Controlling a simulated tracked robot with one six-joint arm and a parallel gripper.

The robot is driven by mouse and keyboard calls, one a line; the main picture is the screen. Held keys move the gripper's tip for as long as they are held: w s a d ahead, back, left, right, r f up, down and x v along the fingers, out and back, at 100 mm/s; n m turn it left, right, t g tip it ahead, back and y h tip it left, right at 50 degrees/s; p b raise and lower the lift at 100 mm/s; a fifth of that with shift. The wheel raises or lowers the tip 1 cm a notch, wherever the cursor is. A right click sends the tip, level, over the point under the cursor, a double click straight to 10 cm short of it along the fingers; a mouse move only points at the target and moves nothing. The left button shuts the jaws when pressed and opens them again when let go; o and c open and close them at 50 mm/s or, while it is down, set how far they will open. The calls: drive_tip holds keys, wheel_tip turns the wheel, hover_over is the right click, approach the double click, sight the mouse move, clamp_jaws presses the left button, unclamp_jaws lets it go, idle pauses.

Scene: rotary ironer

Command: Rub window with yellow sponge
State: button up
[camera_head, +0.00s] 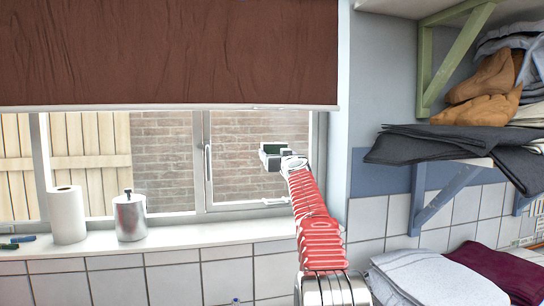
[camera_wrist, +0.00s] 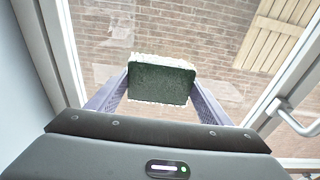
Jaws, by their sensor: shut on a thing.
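The window (camera_head: 235,180) fills the wall ahead, and brick and a wooden fence show through its glass. My gripper (camera_wrist: 160,88) is shut on the sponge (camera_wrist: 160,80), which shows a dark green face and a pale, rough edge between the two purple fingers. In the head view my gripper (camera_head: 272,156) is in front of the right pane, high above the sill. The sponge is small and partly hidden there. The glass (camera_wrist: 215,45) lies beyond the sponge in the wrist view; I cannot tell whether they touch.
A brown blind (camera_head: 170,50) covers the window's top. A paper roll (camera_head: 66,215) and a metal canister (camera_head: 130,217) stand on the sill (camera_head: 190,238). The window handle (camera_head: 208,162) is left of my gripper. Shelves with folded cloth (camera_head: 455,147) are at right.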

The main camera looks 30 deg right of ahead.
idle(0.3)
drive_tip(key=d, duration=0.4)
drive_tip(key=shift+s, duration=0.4)
drive_tip(key=shift+w, duration=0.15)
idle(0.3)
drive_tip(key=shift+w+a, duration=0.25)
drive_tip(key=shift+a, duration=0.35)
drive_tip(key=shift+w+a, duration=0.2)
drive_tip(key=shift+a, duration=0.45)
drive_tip(key=shift+w+a, duration=0.25)
drive_tip(key=shift+a, duration=0.35)
drive_tip(key=shift+a, duration=0.1)
drive_tip(key=shift+w+a, duration=0.35)
drive_tip(key=shift+a, duration=0.55)
drive_tip(key=shift+w+a, duration=0.35)
drive_tip(key=shift+a, duration=0.55)
drive_tip(key=shift+a, duration=0.1)
